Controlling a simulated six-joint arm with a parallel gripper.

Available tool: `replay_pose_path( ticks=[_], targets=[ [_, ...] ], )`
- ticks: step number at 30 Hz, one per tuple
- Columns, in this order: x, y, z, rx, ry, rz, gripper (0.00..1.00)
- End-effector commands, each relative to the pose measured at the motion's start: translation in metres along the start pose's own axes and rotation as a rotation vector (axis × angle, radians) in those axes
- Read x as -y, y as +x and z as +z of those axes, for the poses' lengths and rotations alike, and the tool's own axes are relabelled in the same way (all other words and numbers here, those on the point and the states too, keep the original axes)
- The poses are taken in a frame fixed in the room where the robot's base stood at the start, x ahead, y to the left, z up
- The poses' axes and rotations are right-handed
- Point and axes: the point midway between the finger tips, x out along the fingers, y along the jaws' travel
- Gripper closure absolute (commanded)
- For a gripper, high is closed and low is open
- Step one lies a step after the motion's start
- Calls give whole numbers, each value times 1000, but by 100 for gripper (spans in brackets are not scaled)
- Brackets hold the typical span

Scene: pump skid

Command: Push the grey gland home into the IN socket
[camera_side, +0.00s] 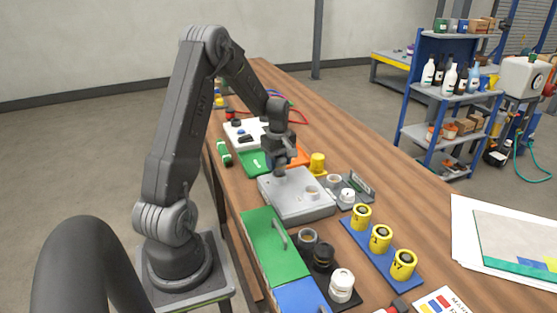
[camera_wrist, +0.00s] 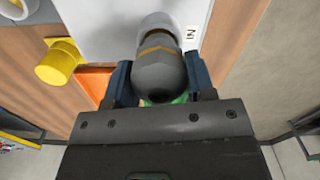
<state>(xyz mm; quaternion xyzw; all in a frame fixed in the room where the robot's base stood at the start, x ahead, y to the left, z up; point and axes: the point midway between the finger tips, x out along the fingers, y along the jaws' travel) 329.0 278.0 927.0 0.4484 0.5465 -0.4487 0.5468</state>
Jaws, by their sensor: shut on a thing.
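The grey gland (camera_wrist: 160,75) is between the two dark blue fingers of my gripper (camera_wrist: 159,80) in the wrist view, and the gripper is shut on it. A tan ring shows around the gland's far part. Just beyond is the pale round IN socket (camera_wrist: 157,20) on the light grey box, with the "IN" label (camera_wrist: 191,35) to its right. The gland is lined up with the socket and appears to meet it; how deep it sits I cannot tell. In the side view my gripper (camera_side: 281,166) is at the left rear of the grey box (camera_side: 300,208), hiding the gland.
A yellow fitting (camera_wrist: 58,62) stands left of the box; it also shows in the side view (camera_side: 317,164). A green panel with a handle (camera_side: 263,248) lies in front. Several yellow numbered parts stand on a blue strip (camera_side: 362,240) to the right.

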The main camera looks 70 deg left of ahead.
Motion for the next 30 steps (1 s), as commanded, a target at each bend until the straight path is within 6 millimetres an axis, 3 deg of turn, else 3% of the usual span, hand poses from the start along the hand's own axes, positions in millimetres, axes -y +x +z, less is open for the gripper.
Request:
replay_pose_path(
  ticks=[30],
  targets=[
    [0,20,0,0,0,0,79]
  ],
)
